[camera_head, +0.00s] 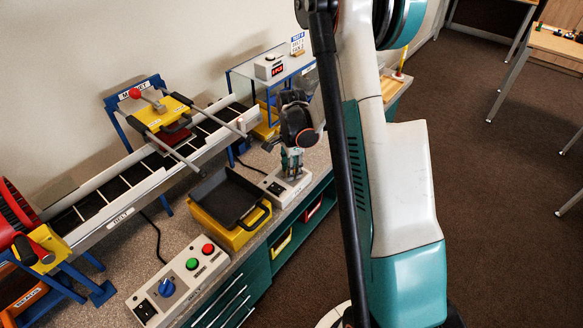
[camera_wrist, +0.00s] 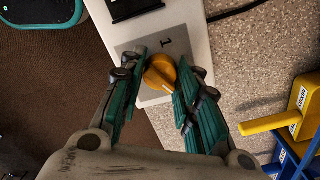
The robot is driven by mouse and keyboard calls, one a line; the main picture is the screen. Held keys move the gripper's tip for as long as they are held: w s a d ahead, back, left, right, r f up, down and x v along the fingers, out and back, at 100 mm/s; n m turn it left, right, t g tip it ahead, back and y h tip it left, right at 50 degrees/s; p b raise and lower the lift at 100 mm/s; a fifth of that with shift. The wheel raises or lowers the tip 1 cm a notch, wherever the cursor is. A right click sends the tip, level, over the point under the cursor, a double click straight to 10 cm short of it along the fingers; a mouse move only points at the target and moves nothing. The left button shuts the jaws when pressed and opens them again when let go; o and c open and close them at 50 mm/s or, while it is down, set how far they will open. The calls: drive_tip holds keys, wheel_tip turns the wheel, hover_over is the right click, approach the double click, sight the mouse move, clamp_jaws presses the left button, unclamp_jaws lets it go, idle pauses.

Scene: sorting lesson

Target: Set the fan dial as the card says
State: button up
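The fan dial is a yellow-orange knob (camera_wrist: 160,72) on a grey plate of a pale control box (camera_head: 287,187), with a figure like a 1 printed beside it. My gripper (camera_head: 292,165) is over this box; in the wrist view its teal fingers (camera_wrist: 163,78) stand on both sides of the knob, very near it. I cannot tell whether both fingers press on it. The head view hides the knob behind the gripper. A small white card (camera_head: 298,43) stands at the back, with lines that seem to name belt and fan; its numbers are too small to read surely.
A black tray on a yellow bin (camera_head: 225,237) stands left of the fan box. The front box (camera_head: 180,283) has a blue dial, green and red buttons and a black switch. A conveyor (camera_head: 115,190) runs behind. Yellow parts (camera_wrist: 300,105) stand right in the wrist view.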

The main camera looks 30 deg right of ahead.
drive_tip(key=o, duration=0.4)
drive_tip(key=shift+c, duration=0.2)
wheel_tip(320, 180, up, 12)
idle(0.5)
